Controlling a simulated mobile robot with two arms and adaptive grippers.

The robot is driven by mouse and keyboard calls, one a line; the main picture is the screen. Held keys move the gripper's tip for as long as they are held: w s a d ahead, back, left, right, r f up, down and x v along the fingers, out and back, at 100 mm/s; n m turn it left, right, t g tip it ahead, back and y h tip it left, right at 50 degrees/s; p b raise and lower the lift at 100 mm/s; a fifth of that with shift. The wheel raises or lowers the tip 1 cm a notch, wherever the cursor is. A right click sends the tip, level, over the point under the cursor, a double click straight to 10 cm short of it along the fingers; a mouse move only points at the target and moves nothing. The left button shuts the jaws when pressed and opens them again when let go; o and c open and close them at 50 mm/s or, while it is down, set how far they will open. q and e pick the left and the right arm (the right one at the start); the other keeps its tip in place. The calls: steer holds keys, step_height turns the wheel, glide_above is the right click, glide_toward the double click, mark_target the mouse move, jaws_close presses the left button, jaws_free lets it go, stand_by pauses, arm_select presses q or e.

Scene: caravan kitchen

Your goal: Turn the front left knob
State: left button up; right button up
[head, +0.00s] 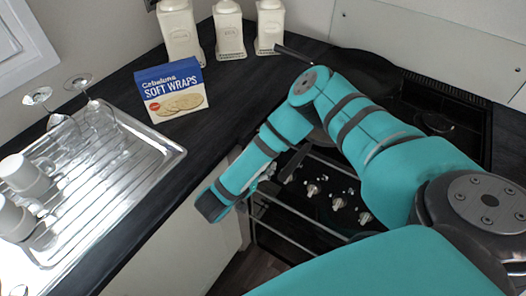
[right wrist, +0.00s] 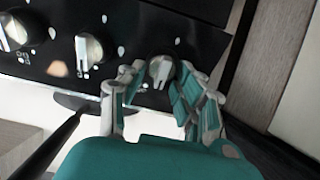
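The stove's front panel carries a row of pale knobs; in the head view some show below my right forearm, such as one knob (head: 313,190) and another (head: 338,203). In the right wrist view, the end knob (right wrist: 160,71) of the row sits between the fingers of my right gripper (right wrist: 158,84). The fingers are spread, one on each side of it; whether either touches it I cannot tell. In the head view the right gripper is mostly hidden behind its own wrist. My left gripper is not in view.
Further knobs (right wrist: 88,50) sit left of the gripper in the right wrist view. A dark handle bar (right wrist: 60,135) runs close by. A box of soft wraps (head: 172,92), canisters (head: 229,30) and a drainer (head: 170,152) with cups and glasses occupy the counter.

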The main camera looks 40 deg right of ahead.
jaws_close()
steer(key=shift+n, duration=0.3)
steer(key=n, duration=0.3)
steer(key=shift+w+a, duration=0.1)
steer(key=shift+w, duration=0.1)
steer(key=n, duration=1.4)
steer(key=shift+w+a+f+y+b, duration=0.1)
steer(key=shift+a+f+y+b, duration=0.15)
steer(key=shift+f+y+b, duration=0.15)
steer(key=shift+n, duration=0.4)
